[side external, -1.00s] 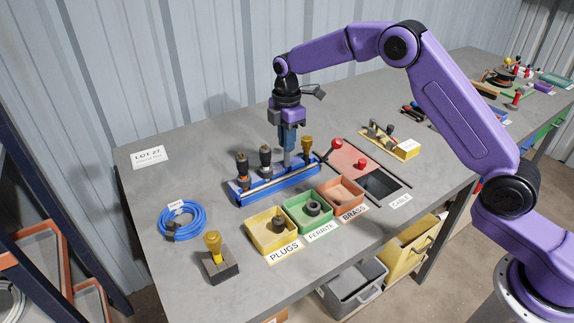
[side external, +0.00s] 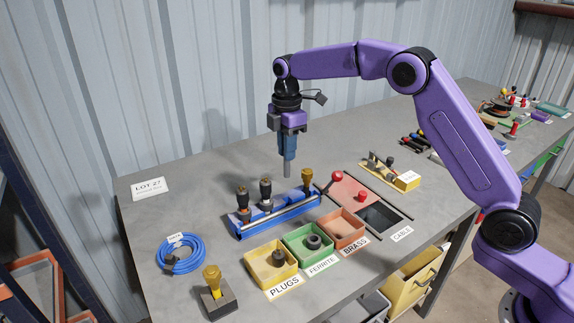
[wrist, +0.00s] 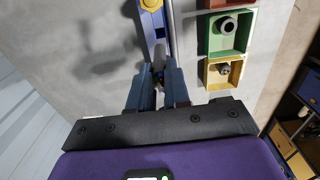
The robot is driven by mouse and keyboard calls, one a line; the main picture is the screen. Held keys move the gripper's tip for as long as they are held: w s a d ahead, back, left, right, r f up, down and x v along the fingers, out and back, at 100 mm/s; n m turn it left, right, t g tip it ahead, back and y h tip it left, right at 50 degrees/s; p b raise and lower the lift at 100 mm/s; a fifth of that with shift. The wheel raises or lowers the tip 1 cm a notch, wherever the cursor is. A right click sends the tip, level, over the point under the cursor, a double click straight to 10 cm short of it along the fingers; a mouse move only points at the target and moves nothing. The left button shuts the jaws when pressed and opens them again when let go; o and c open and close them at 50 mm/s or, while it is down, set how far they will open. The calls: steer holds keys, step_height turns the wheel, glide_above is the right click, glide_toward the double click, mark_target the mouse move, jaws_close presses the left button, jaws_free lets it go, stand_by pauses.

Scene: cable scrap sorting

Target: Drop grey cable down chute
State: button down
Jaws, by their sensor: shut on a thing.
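My gripper (side external: 287,168) is in the air above the blue clamp fixture (side external: 243,232), pointing straight down. In the wrist view, its fingers (wrist: 158,82) are closed together on something small. I take this to be the grey cable; the fingers hide most of it, so its shape and hang are unclear. The chute is a dark rectangular opening (side external: 383,218) in the bench beside the CABLE label (side external: 402,233), to the right of and below my gripper in the side view. It stands open, next to a red plate (side external: 345,190) with red knobs.
The blue fixture has several upright knobs and a long grey rod. Yellow (side external: 258,262), green (side external: 297,246) and orange (side external: 335,232) bins stand between it and the bench's front edge. A blue cable coil (side external: 180,253) and a knobbed block (side external: 218,300) lie left. A yellow tray (side external: 405,180) stands behind the chute.

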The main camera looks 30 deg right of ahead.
step_height(320, 180, up, 4)
steer(key=shift+f, duration=0.1)
steer(key=shift+d+r, duration=0.25)
steer(key=shift+r, duration=0.15)
steer(key=s+d, duration=1.5)
steer(key=d, duration=0.3)
step_height(320, 180, down, 15)
steer(key=shift+w, duration=0.25)
steer(key=shift+f, duration=0.7)
steer(key=c, duration=1)
jaws_free()
